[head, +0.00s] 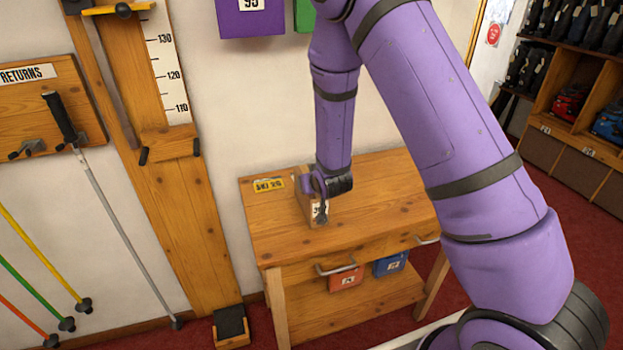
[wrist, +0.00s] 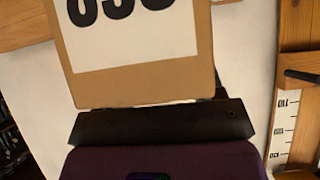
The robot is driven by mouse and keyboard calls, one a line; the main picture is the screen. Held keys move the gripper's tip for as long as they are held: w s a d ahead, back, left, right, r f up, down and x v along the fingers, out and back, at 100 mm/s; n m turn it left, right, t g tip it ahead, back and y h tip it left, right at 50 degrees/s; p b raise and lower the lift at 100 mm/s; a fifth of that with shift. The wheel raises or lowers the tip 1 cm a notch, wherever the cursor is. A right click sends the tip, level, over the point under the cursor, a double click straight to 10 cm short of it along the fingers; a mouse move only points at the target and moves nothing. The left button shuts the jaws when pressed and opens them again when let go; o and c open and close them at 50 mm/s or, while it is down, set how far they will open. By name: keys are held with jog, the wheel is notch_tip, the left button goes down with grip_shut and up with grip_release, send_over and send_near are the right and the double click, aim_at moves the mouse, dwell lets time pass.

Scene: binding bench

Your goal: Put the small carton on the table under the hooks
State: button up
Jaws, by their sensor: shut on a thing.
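The small carton (head: 302,205) is brown with a white number label. It is at the left part of the wooden table (head: 375,190); I cannot tell whether its base touches the top. In the wrist view the carton (wrist: 200,70) fills the upper middle, its label partly cut off. My gripper (head: 319,190) is shut on the carton, and its dark jaw (wrist: 160,138) lies across the carton's edge in the wrist view. Small hooks (head: 28,148) show on the returns board at the left; none are clearly visible above this table.
A yellow label (head: 269,185) lies on the tabletop beside the carton. Orange (head: 346,279) and blue (head: 390,263) boxes sit below the top. A purple box (head: 250,18) is on the wall above. Poles (head: 125,235) lean at left; boot shelves (head: 575,100) stand at right.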

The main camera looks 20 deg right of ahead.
jog(key=shift+f, duration=0.1)
jog(key=o, duration=1.3)
